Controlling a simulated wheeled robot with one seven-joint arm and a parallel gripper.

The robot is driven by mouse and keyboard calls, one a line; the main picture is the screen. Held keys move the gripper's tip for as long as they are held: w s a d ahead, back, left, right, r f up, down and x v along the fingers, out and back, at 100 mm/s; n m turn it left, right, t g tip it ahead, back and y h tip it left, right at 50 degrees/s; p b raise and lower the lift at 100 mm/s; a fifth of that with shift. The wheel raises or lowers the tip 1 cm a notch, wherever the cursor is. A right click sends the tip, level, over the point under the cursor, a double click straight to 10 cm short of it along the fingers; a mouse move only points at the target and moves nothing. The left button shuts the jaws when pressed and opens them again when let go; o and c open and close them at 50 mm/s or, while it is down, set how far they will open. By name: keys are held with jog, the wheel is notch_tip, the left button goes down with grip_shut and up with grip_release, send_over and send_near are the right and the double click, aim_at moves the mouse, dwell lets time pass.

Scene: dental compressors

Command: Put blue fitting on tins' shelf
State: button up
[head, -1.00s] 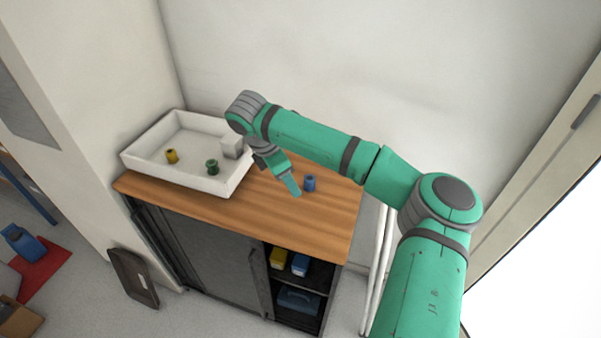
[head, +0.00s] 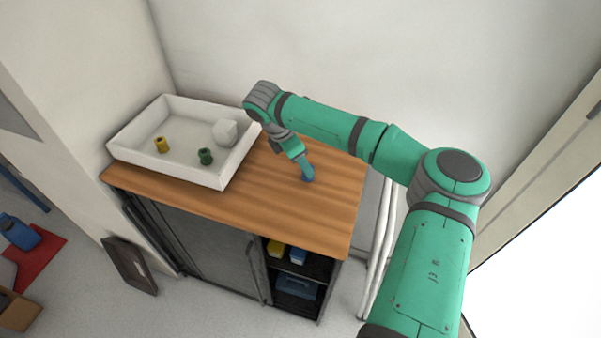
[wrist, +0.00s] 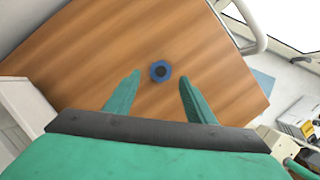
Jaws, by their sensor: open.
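The blue fitting (wrist: 160,71) stands on the wooden cabinet top (wrist: 90,55). In the wrist view it is a round blue ring with a dark centre, just beyond and between my fingertips. In the head view the fitting (head: 309,177) is mostly hidden by my gripper (head: 303,165). My gripper is open and empty, also in the wrist view (wrist: 159,80). Below the top, the cabinet's open right side has a shelf (head: 290,264) with a yellow tin (head: 275,248) and a blue tin (head: 298,256).
A white tray (head: 190,180) on the top's left holds a yellow fitting (head: 161,145), a green fitting (head: 205,157) and a white block (head: 225,132). A blue case (head: 296,287) lies below the tins' shelf. A sliding door (head: 210,250) covers the cabinet's left. White pipes (head: 378,250) stand at right.

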jog(key=x, duration=0.3)
jog(key=shift+d+f, duration=0.25)
jog(key=shift+d, duration=0.15)
jog(key=shift+w+d+f, duration=0.2)
jog(key=shift+f, duration=0.3)
grip_shut()
jog(key=shift+r, duration=0.15)
jog(key=shift+r, duration=0.5)
jog(key=s+a+r, duration=0.4)
jog(key=s+r, duration=0.7)
jog(key=s, duration=0.2)
jog(key=shift+s+a+r, duration=0.15)
jog(key=shift+a+r, duration=0.05)
jog(key=shift+r, duration=0.2)
